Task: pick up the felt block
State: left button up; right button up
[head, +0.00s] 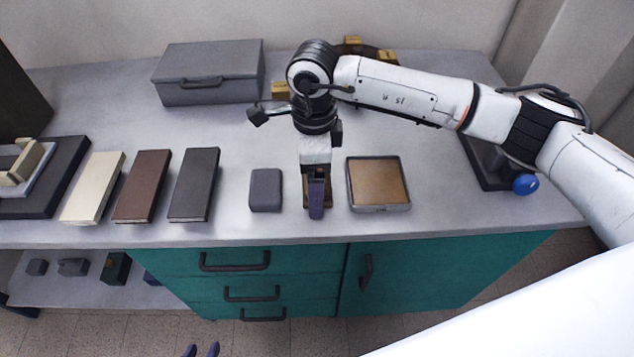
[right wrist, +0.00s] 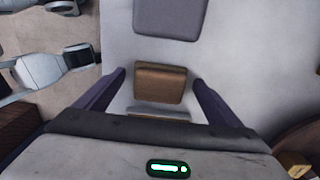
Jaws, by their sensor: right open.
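Two small blocks lie on the grey worktop, and I cannot tell by surface which is felt. A brown block (right wrist: 160,84) lies between and beyond the open fingers of my right gripper (right wrist: 160,82). In the head view the right gripper (head: 316,214) points down and mostly hides this brown block (head: 306,190). Whether the fingers are level with it is unclear. A dark grey, round-cornered block (head: 265,190) lies just left of it, also at the top of the right wrist view (right wrist: 170,14). My left gripper (head: 201,351) shows only its parted fingertips at the bottom edge.
A shallow tin with a tan inside (head: 405,206) stands close right of the right gripper. Cream (head: 93,187), maroon (head: 142,186) and dark (head: 194,185) flat cases lie left. A grey lidded box (head: 210,72) stands behind. A blue knob (head: 525,185) is far right.

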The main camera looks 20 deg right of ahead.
jog(key=c, duration=1.2)
jog(key=shift+o, duration=0.2)
notch_tip(320, 180, up, 10)
jog(key=shift+r+b, duration=0.1)
jog(key=shift+b, duration=0.35)
jog(key=o, duration=0.5)
jog(key=c, duration=0.4)
